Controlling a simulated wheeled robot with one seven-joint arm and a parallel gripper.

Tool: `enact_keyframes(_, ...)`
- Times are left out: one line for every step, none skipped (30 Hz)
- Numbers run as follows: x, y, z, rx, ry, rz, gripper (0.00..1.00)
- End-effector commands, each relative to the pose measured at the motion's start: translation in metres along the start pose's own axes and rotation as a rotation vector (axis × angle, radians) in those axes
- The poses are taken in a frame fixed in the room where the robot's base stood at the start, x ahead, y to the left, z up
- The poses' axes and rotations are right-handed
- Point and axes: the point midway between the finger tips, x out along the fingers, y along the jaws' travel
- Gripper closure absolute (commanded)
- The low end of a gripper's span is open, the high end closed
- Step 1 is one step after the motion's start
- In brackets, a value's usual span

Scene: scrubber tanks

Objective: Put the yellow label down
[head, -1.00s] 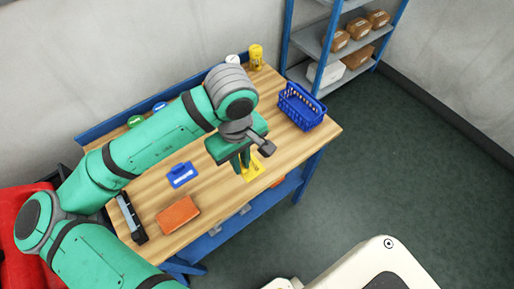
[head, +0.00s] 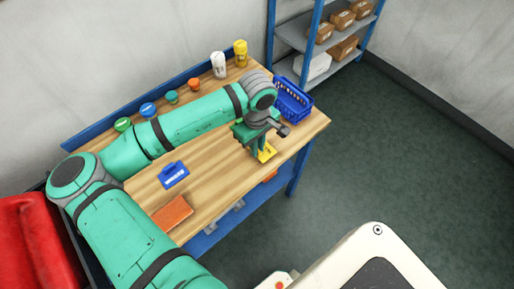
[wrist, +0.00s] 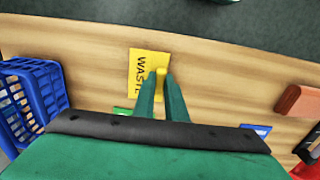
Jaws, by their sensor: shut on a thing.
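The yellow label (head: 267,153) is at the front right part of the wooden workbench. In the wrist view the yellow label (wrist: 146,66) reads "WASTE" and has a small raised yellow grip. My gripper (head: 257,150) is over it and pointing down. In the wrist view my gripper (wrist: 161,74) has its two green fingertips shut on that grip. The label looks flat and close to the bench top; I cannot tell whether it touches the wood. The arm and gripper hide part of it in the head view.
A blue basket (head: 293,100) stands at the bench's right end. A blue label (head: 173,175) and an orange-brown block (head: 172,212) lie to the left. Several round containers and a yellow canister (head: 240,53) line the back. Bare wood (head: 215,160) lies between the labels.

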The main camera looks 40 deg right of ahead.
Motion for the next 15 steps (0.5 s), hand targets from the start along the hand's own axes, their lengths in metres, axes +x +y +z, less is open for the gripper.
enact_keyframes(0.0054,-0.0001,-0.0007,-0.001,0.001,0.0,1.0)
enact_keyframes(0.008,-0.0003,-0.0007,-0.001,0.001,-0.001,1.0)
enact_keyframes(0.0103,-0.0002,-0.0007,-0.001,0.001,0.0,1.0)
enact_keyframes(0.0113,-0.0001,-0.0006,-0.001,0.001,0.0,1.0)
enact_keyframes(0.0118,0.0001,-0.0006,-0.001,0.001,0.001,1.0)
enact_keyframes(0.012,0.0002,-0.0005,-0.001,0.001,0.002,1.0)
enact_keyframes(0.0119,0.0002,-0.0005,-0.001,0.001,0.002,1.0)
enact_keyframes(0.0118,0.0002,-0.0004,-0.001,0.001,0.002,1.0)
enact_keyframes(0.0118,0.0002,-0.0004,-0.001,0.001,0.002,1.0)
enact_keyframes(0.0118,0.0002,-0.0003,-0.001,0.0,0.002,1.0)
enact_keyframes(0.0118,0.0002,-0.0003,-0.001,0.0,0.002,1.0)
enact_keyframes(0.0122,0.0001,-0.0002,-0.001,0.0,0.002,1.0)
enact_keyframes(0.0128,0.0001,-0.0001,-0.001,0.0,0.002,1.0)
enact_keyframes(0.0136,0.0001,0.0,-0.001,-0.001,0.001,1.0)
enact_keyframes(0.0147,0.0,0.0001,-0.001,-0.001,0.001,1.0)
